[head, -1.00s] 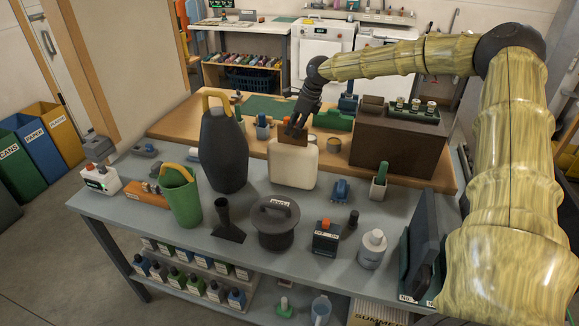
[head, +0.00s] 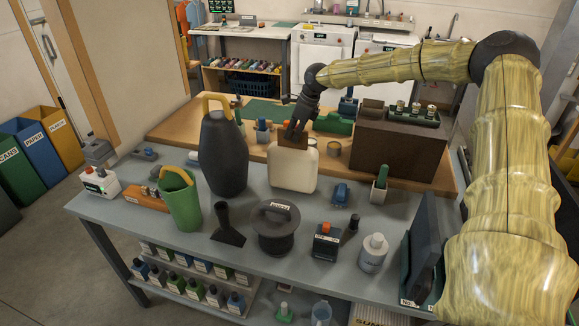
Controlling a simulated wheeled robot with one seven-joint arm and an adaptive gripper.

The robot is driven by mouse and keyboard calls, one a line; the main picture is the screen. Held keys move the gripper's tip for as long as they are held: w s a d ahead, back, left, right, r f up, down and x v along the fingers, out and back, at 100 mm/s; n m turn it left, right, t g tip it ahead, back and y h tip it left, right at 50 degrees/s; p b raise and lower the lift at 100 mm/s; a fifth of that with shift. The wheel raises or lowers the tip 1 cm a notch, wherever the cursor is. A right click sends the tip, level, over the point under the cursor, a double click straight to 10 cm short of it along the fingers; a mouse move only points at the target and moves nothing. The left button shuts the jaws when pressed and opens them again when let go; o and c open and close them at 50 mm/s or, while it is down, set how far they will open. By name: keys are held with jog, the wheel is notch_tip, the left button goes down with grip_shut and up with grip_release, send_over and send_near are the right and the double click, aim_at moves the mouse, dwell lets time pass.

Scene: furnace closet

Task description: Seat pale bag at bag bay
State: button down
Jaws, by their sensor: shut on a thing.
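The pale bag (head: 293,169) looks like a cream, rounded block with a brown top piece (head: 292,142). It is upright at the back edge of the grey bench, in the middle of the head view. My gripper (head: 293,133) is above it, with its dark fingers shut on the brown top piece. The fingertips are small and partly hidden against that piece. I cannot tell whether the bag's base touches the bench. No place clearly marked as the bag bay can be made out.
A tall black jug (head: 223,155) stands close left of the bag. On the grey bench (head: 330,215) are a green bucket (head: 181,207), a dark lidded pot (head: 276,230) and a white bottle (head: 373,253). A brown box (head: 395,145) stands behind right on the wooden table.

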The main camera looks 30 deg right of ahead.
jog(key=shift+r+p, duration=0.5)
jog(key=shift+r, duration=0.5)
jog(key=c, duration=2)
grip_release()
grip_shut()
jog(key=shift+r+p, duration=1.05)
jog(key=shift+r, duration=1)
